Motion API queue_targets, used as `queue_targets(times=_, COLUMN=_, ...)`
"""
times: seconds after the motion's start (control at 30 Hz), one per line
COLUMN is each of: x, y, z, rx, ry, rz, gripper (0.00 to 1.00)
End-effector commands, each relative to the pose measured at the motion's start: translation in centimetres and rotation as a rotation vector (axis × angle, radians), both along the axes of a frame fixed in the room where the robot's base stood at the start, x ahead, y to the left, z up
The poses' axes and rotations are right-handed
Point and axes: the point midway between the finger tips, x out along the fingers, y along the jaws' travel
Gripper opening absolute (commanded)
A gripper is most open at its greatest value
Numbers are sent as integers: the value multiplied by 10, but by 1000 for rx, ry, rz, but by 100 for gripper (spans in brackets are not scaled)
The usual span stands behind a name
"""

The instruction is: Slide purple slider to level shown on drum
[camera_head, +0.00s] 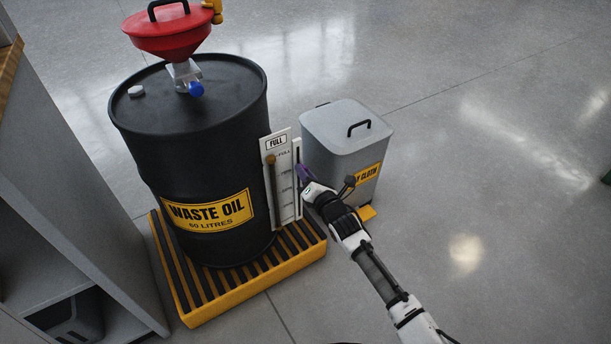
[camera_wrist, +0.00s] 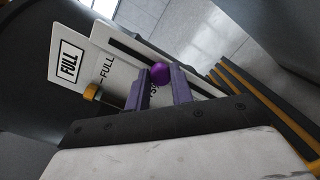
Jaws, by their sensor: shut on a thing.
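The purple slider (camera_wrist: 161,73) is a round purple knob on the white gauge board, seen between my fingertips in the wrist view. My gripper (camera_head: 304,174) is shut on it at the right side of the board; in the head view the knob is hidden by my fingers. The gauge board (camera_head: 283,204) stands upright on the right of the black drum (camera_head: 190,150) and has a dark slot, level marks and a "FULL" label at its top. A brass level indicator (camera_head: 271,160) sits high on the board, close to the upper "FULL" mark; it also shows in the wrist view (camera_wrist: 91,92).
The drum stands on a yellow slatted pallet (camera_head: 205,300). A grey lidded bin (camera_head: 335,125) stands just behind and right of my gripper. A red funnel (camera_head: 168,35) tops the drum. Grey shelving (camera_head: 60,190) is at left.

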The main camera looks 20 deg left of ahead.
Motion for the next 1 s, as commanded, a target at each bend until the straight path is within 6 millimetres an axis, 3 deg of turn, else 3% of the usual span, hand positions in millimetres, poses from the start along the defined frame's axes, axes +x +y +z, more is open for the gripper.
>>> queue_targets(times=0.03, x=0, y=0, z=19, rx=0, ry=-5, rz=1, gripper=0)
queue_targets(times=0.23, x=0, y=0, z=58, rx=-2, ry=-5, rz=1, gripper=0)
queue_targets(times=0.63, x=0, y=0, z=69, rx=3, ry=-6, rz=-1, gripper=0)
queue_targets(times=0.67, x=0, y=0, z=69, rx=4, ry=-7, rz=-1, gripper=25)
queue_targets(times=0.8, x=0, y=0, z=68, rx=3, ry=-5, rz=-1, gripper=44)
queue_targets(times=1.0, x=0, y=0, z=67, rx=2, ry=-3, rz=-1, gripper=45)
